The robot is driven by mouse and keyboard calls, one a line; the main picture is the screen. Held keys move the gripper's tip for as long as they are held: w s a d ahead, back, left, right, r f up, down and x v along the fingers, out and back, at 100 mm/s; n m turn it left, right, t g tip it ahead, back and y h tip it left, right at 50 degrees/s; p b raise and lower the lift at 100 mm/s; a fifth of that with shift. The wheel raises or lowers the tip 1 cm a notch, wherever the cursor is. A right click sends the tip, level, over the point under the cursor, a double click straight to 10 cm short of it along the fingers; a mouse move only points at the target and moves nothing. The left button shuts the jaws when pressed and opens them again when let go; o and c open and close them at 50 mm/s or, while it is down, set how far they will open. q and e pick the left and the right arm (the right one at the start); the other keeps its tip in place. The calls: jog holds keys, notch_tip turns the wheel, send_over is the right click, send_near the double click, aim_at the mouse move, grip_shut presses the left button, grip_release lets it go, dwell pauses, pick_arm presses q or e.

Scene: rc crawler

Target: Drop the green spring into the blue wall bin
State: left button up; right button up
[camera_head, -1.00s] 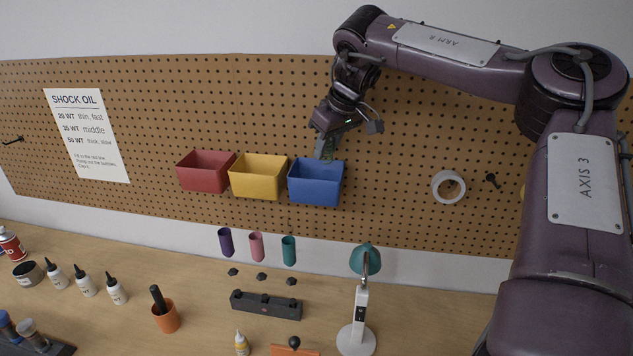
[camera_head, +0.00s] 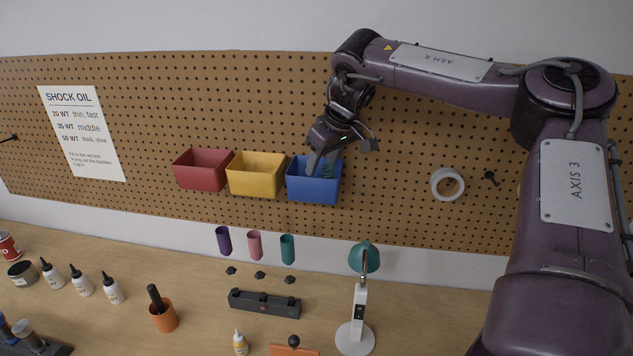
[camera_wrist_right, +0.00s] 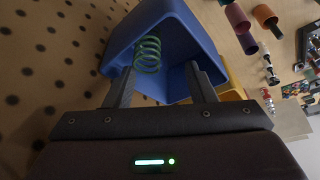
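The blue wall bin (camera_head: 313,190) hangs on the pegboard, rightmost of three bins. My right gripper (camera_head: 322,168) points down into its open top, with its two fingers spread apart. In the right wrist view, the open gripper (camera_wrist_right: 160,78) reaches into the blue bin (camera_wrist_right: 187,38). The green spring (camera_wrist_right: 147,54) shows there within the bin's opening, close to the left finger; I cannot tell whether it touches that finger or the bin. My left gripper is out of view.
A yellow bin (camera_head: 255,181) and a red bin (camera_head: 200,176) hang to the left of the blue one. A white tape roll (camera_head: 447,184) hangs to the right. A lamp (camera_head: 357,325) and several bottles stand on the bench below.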

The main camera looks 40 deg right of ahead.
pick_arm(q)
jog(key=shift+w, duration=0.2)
pick_arm(e)
jog(key=shift+r, duration=0.15)
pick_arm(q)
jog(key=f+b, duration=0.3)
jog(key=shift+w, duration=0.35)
pick_arm(e)
jog(key=v, duration=0.7)
jog(key=shift+s+r, duration=0.2)
